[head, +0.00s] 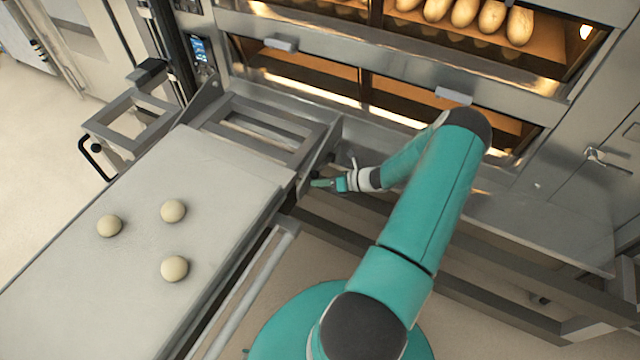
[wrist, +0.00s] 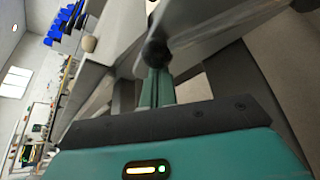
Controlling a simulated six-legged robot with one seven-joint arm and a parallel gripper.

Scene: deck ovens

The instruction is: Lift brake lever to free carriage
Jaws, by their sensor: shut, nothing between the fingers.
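My gripper (head: 322,183) is at the right side of the loader carriage (head: 225,165), close to its side plate. Its green fingers (wrist: 155,92) are together and hold nothing. In the wrist view a dark round knob (wrist: 155,52), which looks like the end of the brake lever, is right at the fingertips. I cannot tell whether they touch it. The rest of the lever is hard to make out. In the head view the knob is too small to tell apart from the fingertips. The carriage stands in front of the deck oven.
Three dough balls (head: 174,268) lie on the pale loading board (head: 130,190). The deck oven (head: 400,70) rises behind, with loaves (head: 465,14) on an upper deck. A black loop handle (head: 92,158) is on the carriage's left. Grey rails (head: 500,275) run low at the right.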

